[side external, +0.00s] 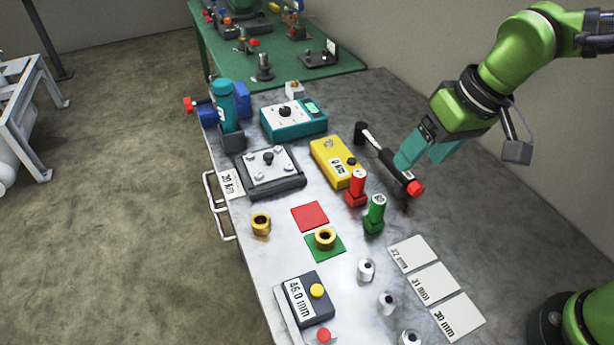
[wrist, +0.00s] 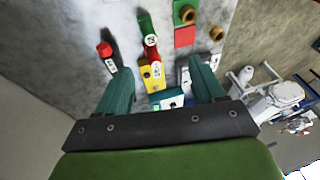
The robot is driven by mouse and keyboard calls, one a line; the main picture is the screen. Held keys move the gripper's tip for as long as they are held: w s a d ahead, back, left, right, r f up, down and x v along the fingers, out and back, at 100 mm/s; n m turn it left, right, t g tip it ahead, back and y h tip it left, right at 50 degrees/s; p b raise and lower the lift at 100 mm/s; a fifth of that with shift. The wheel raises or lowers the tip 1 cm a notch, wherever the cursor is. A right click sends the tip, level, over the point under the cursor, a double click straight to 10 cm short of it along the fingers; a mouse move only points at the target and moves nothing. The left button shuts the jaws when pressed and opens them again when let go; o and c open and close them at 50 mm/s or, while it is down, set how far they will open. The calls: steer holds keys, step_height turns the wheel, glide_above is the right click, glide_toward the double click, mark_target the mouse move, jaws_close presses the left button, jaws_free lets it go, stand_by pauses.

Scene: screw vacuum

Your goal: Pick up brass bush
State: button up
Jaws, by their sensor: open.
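One brass bush (side external: 261,226) stands on the bare metal table left of the red square. Another brass bush (side external: 325,239) stands on the green square (side external: 325,253). In the wrist view, one bush (wrist: 187,14) is on the green square at the top edge, and the other bush (wrist: 217,33) is near the red square. My gripper (side external: 421,162) is open and empty, its teal fingers apart above the right side of the table. It is well to the right of both bushes, beside a black tool with a red end. Both fingers also show in the wrist view (wrist: 160,84).
A red gauge (side external: 357,188), a green gauge (side external: 375,212) and a yellow box (side external: 337,162) stand between my gripper and the bushes. The black red-ended tool (side external: 390,160) lies near my fingers. Several metal cylinders and white cards (side external: 435,288) are at the front right.

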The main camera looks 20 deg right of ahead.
steer(key=w+a+f+n+h, duration=0.1)
steer(key=w+a+f, duration=0.25)
steer(key=a, duration=0.65)
steer(key=w+a+f+n+h, duration=0.15)
steer(key=a+f, duration=0.25)
steer(key=a, duration=0.6)
steer(key=m+t, duration=0.1)
steer(key=m, duration=0.2)
glide_above(261, 219)
steer(key=s, duration=0.3)
step_height(261, 219, down, 8)
steer(key=shift+s+f, duration=0.15)
steer(key=shift+s+x, duration=0.1)
steer(key=shift+x, duration=1.3)
steer(key=shift+s+x, duration=0.15)
steer(key=shift+x, duration=1.2)
steer(key=shift+a+f, duration=0.1)
steer(key=shift+a, duration=0.05)
steer(key=c, duration=1.2)
steer(key=shift+c, duration=0.4)
